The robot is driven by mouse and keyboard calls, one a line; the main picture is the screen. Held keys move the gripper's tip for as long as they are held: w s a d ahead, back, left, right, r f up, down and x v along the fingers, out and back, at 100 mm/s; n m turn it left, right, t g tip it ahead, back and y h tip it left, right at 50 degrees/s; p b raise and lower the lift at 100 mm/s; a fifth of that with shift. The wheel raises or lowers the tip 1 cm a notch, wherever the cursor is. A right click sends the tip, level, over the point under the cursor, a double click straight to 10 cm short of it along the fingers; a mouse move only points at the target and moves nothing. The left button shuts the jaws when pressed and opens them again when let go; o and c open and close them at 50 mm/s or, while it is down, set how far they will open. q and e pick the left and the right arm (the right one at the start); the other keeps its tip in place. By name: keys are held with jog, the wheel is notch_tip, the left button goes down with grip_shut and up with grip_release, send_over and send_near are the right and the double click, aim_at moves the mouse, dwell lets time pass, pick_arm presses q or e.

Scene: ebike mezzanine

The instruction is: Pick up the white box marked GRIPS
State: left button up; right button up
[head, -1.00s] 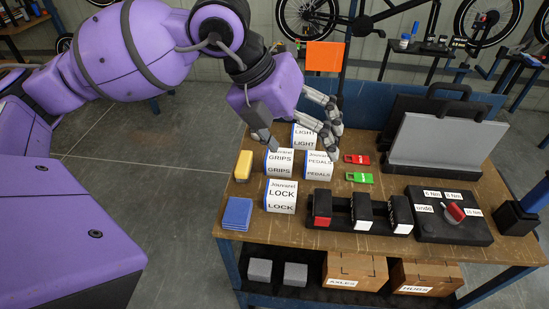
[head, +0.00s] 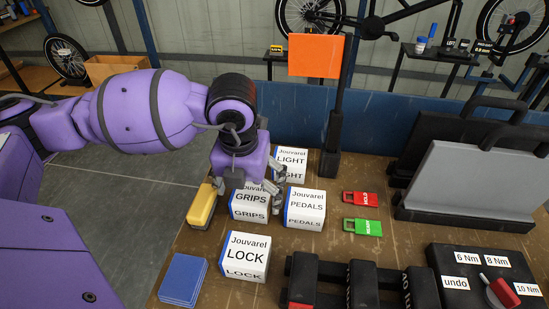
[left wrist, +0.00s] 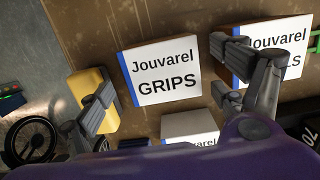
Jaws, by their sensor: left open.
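The white box marked GRIPS (head: 250,207), with a blue side edge, stands on the wooden bench among other white boxes. In the left wrist view the GRIPS box (left wrist: 165,72) lies between my spread fingers. My left gripper (head: 248,183) is open and empty, pointing down just above the GRIPS box and hiding part of its top in the head view. In the left wrist view my left gripper (left wrist: 165,92) has one finger over the yellow item and the other fingers by the PEDALS box. I cannot tell whether any finger touches. My right gripper is not in view.
The LIGHT box (head: 291,166) stands behind, the PEDALS box (head: 305,210) to the right and the LOCK box (head: 245,257) in front. A yellow item (head: 203,206) is close on the left. Blue pads (head: 183,280) lie front left. Red (head: 360,198) and green tags (head: 362,227) lie right.

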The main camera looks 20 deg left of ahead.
aim_at(251, 194)
pick_arm(q)
jog(key=f, duration=0.3)
jog(key=shift+w+f, duration=0.3)
jog(key=shift+f, duration=0.05)
jog(key=c, duration=1.3)
jog(key=shift+r, duration=0.1)
jog(key=shift+c, duration=1)
